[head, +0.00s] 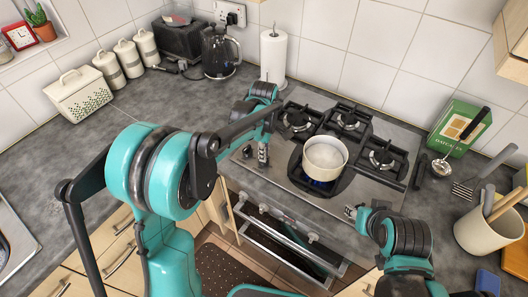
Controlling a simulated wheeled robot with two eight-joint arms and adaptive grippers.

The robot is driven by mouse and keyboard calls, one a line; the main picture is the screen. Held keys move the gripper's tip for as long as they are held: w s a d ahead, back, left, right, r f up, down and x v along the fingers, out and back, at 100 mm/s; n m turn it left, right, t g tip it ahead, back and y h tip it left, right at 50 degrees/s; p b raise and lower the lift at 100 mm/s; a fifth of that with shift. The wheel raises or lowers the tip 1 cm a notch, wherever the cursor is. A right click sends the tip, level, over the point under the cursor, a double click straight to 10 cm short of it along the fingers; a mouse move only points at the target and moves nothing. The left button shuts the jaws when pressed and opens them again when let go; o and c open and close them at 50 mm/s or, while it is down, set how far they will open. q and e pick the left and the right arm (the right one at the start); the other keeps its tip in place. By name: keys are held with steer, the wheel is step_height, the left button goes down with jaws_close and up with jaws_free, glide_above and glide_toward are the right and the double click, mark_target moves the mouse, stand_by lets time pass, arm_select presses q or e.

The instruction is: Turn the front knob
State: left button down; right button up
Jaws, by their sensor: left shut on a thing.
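The gas hob (375,197) is set in the grey counter, with a cream pot (325,158) on its front burner. A blue flame shows under the pot. My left gripper (262,160) points down at the hob's front left edge, shut on what appears to be the front knob, which the fingers mostly hide. My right gripper (351,212) is at the hob's front right edge, apart from the pot. Its fingers are too small to read.
Oven knobs (289,218) and a rail (290,240) are below the hob's front edge. A paper towel roll (273,57) and black kettle (220,52) stand behind. A green box (458,128), ladle (442,166) and utensil pot (487,235) are at the right.

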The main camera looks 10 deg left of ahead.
arm_select(q)
steer(key=m, duration=0.5)
steer(key=shift+m+p, duration=0.3)
steer(key=shift+p, duration=0.1)
steer(key=m, duration=1)
steer(key=shift+m+p, duration=0.4)
steer(key=shift+m, duration=2.2)
steer(key=c, duration=1.6)
jaws_free()
